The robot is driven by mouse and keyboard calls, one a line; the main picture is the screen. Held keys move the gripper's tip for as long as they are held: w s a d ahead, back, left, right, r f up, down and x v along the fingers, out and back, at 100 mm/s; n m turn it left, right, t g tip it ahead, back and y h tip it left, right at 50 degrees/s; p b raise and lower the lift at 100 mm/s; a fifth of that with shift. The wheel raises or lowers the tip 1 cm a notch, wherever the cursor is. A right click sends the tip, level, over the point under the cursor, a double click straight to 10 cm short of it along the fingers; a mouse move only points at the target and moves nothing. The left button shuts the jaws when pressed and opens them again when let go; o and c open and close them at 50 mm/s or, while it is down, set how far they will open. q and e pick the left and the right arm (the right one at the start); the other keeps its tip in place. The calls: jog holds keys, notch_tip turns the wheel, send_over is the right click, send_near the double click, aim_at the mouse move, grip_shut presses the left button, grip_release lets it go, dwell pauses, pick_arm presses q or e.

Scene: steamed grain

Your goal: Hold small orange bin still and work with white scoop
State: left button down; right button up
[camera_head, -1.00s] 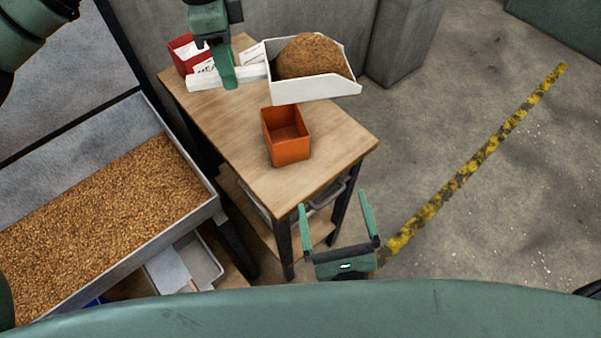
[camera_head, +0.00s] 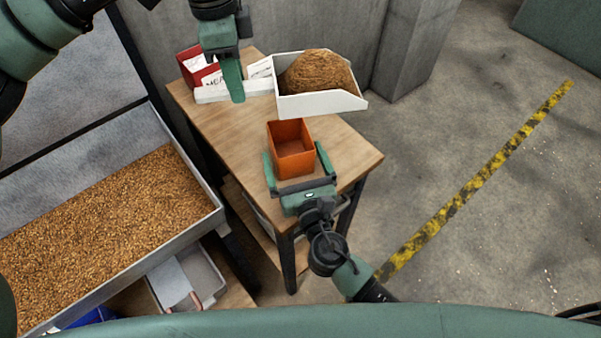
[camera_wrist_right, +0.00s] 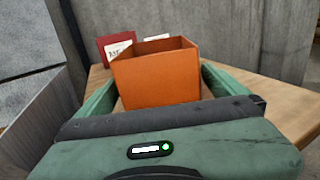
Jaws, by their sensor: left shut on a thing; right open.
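The small orange bin (camera_head: 292,150) stands upright on the wooden table, its inside looking empty. My right gripper (camera_head: 295,165) is open, with one finger on either side of the bin; I cannot tell whether they touch it. In the right wrist view the bin (camera_wrist_right: 157,80) sits between the green fingers (camera_wrist_right: 155,85). The white scoop (camera_head: 325,104) is heaped with brown grain (camera_head: 318,70) and is held behind the bin, above the table. My left gripper (camera_head: 235,85) is shut on the scoop's white handle (camera_head: 259,86).
A red bin (camera_head: 190,62) with white labels stands at the table's back left; it also shows in the right wrist view (camera_wrist_right: 115,43). A large grain tray (camera_head: 215,218) is at the left. The wooden table (camera_head: 350,150) has bare room right of the orange bin.

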aim_at(285, 130)
jog(key=shift+x, duration=1.8)
jog(key=shift+c, duration=0.3)
jog(key=shift+d, duration=0.1)
jog(key=c, duration=1.7)
